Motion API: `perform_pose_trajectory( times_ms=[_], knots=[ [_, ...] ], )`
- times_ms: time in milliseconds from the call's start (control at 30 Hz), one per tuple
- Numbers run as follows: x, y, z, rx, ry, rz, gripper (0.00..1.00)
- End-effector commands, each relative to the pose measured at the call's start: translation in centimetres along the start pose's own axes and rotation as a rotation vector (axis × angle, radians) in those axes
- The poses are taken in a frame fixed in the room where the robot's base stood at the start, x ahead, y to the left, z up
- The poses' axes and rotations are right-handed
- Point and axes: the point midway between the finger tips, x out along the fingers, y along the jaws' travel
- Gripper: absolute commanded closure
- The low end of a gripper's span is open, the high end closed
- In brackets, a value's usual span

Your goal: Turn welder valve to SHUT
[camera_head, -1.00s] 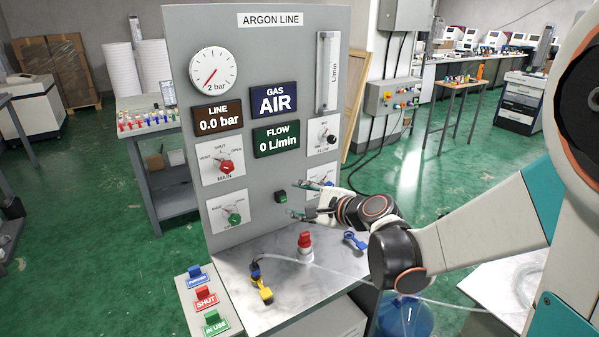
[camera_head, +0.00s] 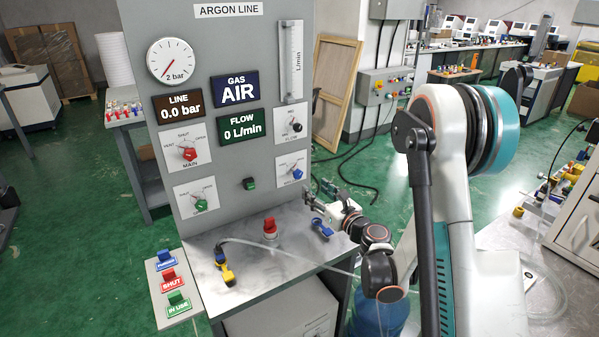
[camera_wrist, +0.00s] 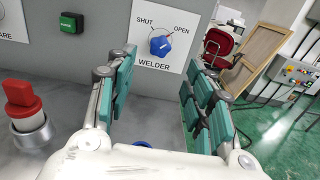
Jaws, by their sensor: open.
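The welder valve is a blue knob (camera_wrist: 161,45) on a white plate (camera_wrist: 160,64) marked SHUT at upper left and OPEN at upper right. In the head view the blue knob (camera_head: 297,174) is at the lower right of the grey panel (camera_head: 235,188). My gripper (camera_wrist: 160,68) is open and empty, facing the panel. Its teal-padded fingers stand to the left and right of the knob in the wrist view, apart from it. In the head view my gripper (camera_head: 318,196) is low and right of the knob.
A red-topped fitting (camera_head: 269,228), a blue clip (camera_head: 321,228) and a yellow clip (camera_head: 224,268) with a hose sit on the metal shelf (camera_head: 262,270). A green button (camera_head: 249,184) is left of the welder plate. The red main knob (camera_head: 189,154) and green knob (camera_head: 201,205) are farther left.

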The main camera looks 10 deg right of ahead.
Motion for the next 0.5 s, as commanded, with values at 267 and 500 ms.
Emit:
perform_pose_trajectory(
  times_ms=[267, 500],
  knots=[
    [5.3, 0.1, 0.0, -0.002, 0.0, 0.001, 0.52],
    [9.5, 0.1, -0.1, -0.003, 0.001, 0.001, 0.52]
  ],
)
